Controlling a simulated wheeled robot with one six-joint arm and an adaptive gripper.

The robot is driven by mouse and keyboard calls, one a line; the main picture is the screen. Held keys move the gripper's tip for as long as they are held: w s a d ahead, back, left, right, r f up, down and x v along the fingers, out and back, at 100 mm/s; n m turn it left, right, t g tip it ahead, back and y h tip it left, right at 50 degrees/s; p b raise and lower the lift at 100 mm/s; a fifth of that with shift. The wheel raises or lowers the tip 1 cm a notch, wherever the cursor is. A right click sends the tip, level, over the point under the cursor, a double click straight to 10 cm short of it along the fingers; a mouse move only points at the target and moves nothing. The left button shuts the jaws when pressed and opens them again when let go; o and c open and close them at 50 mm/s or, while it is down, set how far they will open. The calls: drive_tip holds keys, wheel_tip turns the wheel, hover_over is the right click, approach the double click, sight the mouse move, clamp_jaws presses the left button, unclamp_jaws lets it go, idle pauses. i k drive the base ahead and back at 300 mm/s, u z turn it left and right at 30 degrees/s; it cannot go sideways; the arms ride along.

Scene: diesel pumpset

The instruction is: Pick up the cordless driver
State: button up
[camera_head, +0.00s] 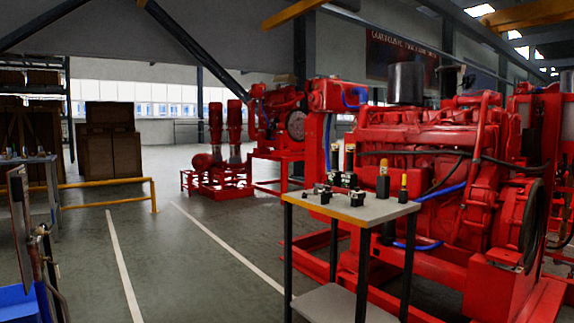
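A small work table (375,212) with a grey top and a yellow-orange front edge stands at the centre right. Several small dark tools and fittings (325,194) lie on its left part. A black upright item with a yellowish top (383,184) and a slimmer one with a yellow tip (404,188) stand on its right part. Two more dark upright items (349,160) stand at the back. I cannot tell which of these, if any, is the cordless driver. My gripper is not in view.
A large red diesel engine set (440,150) stands close behind the table. Red pumps (230,150) stand farther back. A yellow rail (105,183) and wooden crates (112,145) are at the left. Open floor (190,255) with white lines lies left of the table.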

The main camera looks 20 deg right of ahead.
sight(335, 147)
drive_tip(key=u, duration=0.25)
drive_tip(key=i, duration=1.15)
drive_tip(key=z, duration=0.35)
drive_tip(key=i, duration=1.35)
drive_tip(key=z, duration=0.85)
